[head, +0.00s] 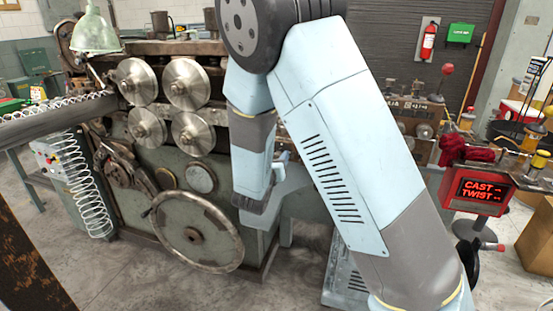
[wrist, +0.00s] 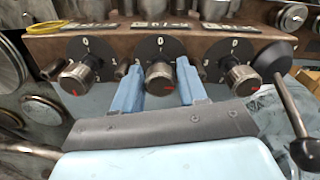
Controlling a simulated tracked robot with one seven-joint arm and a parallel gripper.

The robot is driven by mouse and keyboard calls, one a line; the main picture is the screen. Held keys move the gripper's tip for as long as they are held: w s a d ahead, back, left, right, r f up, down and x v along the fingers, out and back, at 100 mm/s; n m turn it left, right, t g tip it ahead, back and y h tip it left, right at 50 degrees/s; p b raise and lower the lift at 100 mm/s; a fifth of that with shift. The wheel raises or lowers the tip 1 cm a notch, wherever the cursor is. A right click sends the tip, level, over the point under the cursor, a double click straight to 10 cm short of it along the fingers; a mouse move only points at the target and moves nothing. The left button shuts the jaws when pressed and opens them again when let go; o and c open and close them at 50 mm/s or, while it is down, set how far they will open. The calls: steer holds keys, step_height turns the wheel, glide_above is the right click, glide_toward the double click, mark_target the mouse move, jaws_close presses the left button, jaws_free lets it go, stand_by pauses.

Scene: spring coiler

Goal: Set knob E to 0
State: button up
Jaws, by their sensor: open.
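Three dark ridged knobs on black round dials stand in a row in the wrist view: a left knob (wrist: 78,76), a middle knob (wrist: 160,80) and a right knob (wrist: 240,78). Each dial has a 0 at its top. I cannot read which knob is E. My gripper (wrist: 160,70) is open, with one blue finger on each side of the middle knob. Whether they touch it is unclear. In the head view my arm hides the knobs.
A black ball-ended lever (wrist: 292,120) stands at the right of the wrist view. In the head view the coiler (head: 180,185) has large rollers and a handwheel (head: 195,232). A red CAST TWIST display (head: 483,190) stands at right.

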steer(key=shift+c, duration=0.2)
steer(key=c, duration=0.6)
steer(key=shift+a, duration=0.15)
steer(key=shift+c, duration=0.6)
